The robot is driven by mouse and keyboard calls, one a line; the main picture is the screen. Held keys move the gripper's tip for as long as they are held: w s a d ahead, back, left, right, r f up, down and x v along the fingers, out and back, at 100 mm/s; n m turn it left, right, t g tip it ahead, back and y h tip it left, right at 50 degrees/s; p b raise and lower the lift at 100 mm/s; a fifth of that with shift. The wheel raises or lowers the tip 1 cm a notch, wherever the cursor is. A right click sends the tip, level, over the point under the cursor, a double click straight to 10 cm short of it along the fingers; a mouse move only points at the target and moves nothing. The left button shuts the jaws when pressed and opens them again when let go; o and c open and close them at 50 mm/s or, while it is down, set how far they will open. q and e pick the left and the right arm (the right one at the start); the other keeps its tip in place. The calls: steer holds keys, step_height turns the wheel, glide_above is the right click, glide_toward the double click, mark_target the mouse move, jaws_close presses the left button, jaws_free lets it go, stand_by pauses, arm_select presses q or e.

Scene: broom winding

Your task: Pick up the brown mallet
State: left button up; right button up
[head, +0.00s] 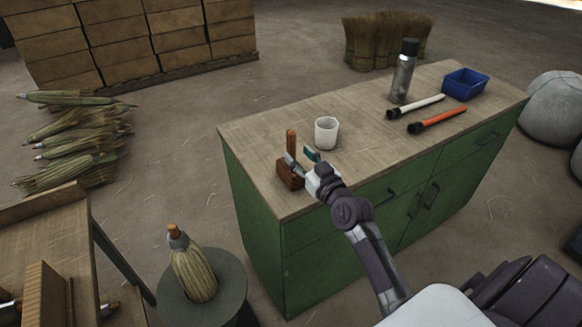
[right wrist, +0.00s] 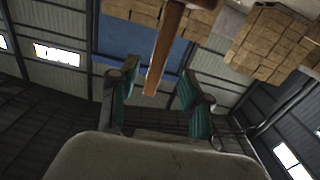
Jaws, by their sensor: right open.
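The brown mallet (head: 290,176) stands on its head near the left front corner of the green cabinet's wooden top, its handle pointing up. My right gripper (head: 300,158) is open at the mallet, just right of the handle in the head view. In the right wrist view the mallet's handle (right wrist: 165,50) comes down from the top edge, and its end appears between the two teal-padded fingers of my right gripper (right wrist: 158,92). Gaps show on both sides of the handle. The mallet's head is mostly out of that view. My left gripper is not in view.
A white cup (head: 326,133) stands close behind the gripper. Farther right on the cabinet top (head: 365,130) are a grey bottle (head: 403,75), a white-handled tool (head: 416,107), an orange-handled tool (head: 437,120) and a blue bin (head: 465,84). A broom head (head: 194,270) stands on a round stand at front left.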

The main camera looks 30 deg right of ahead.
mark_target(294, 149)
steer(key=w+p, duration=0.1)
steer(key=w, duration=0.3)
steer(key=shift+w+d, duration=0.15)
steer(key=shift+w+f, duration=0.1)
steer(key=shift+w, duration=0.45)
steer(key=shift+s, duration=0.1)
steer(key=shift+c, duration=1.2)
jaws_close()
